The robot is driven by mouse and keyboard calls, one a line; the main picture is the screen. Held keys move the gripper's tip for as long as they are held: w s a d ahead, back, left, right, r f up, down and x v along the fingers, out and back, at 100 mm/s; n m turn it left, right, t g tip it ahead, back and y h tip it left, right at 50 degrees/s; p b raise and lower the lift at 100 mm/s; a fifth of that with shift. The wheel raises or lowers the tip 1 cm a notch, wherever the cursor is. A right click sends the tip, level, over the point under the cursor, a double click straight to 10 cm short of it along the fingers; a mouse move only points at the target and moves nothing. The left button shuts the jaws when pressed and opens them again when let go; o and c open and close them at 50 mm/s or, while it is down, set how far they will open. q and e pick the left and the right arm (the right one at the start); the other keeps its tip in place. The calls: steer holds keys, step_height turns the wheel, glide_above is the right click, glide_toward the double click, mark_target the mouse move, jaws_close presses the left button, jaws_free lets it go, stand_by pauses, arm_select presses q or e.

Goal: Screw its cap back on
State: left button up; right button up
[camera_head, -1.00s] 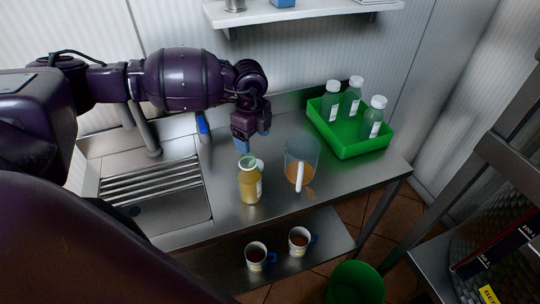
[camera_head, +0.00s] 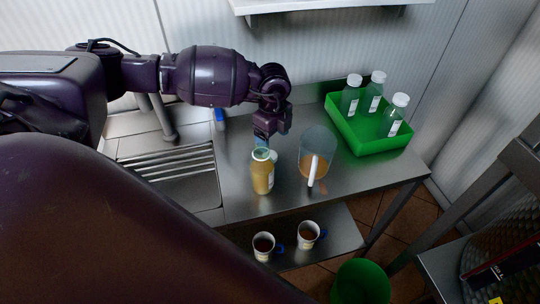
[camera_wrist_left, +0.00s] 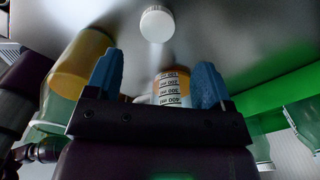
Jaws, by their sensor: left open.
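A bottle of yellow-orange juice (camera_head: 262,176) stands upright on the steel counter, its greenish neck uncapped. It shows tilted at the left in the left wrist view (camera_wrist_left: 82,62). A white cap (camera_wrist_left: 157,24) lies on the counter in the left wrist view; in the head view a white round shape shows just behind the bottle's neck, probably this cap. My left gripper (camera_wrist_left: 157,78) is open and empty, its blue fingers apart. In the head view it hangs just behind the bottle, close to the neck and partly hidden. My right gripper is not in view.
A clear measuring jug (camera_head: 318,150) with orange liquid stands right of the bottle. A green crate (camera_head: 378,146) holds three white-capped bottles at the back right. A sink (camera_head: 180,187) lies left. Two mugs (camera_head: 308,235) stand on the lower shelf. A green bucket (camera_head: 360,284) is below.

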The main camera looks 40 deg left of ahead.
mark_target(271, 153)
arm_select(q)
steer(key=shift+f, duration=0.85)
steer(key=shift+f, duration=0.1)
steer(key=shift+s+f, duration=0.15)
steer(key=shift+f, duration=2.4)
steer(key=shift+c, duration=0.2)
steer(key=c, duration=0.9)
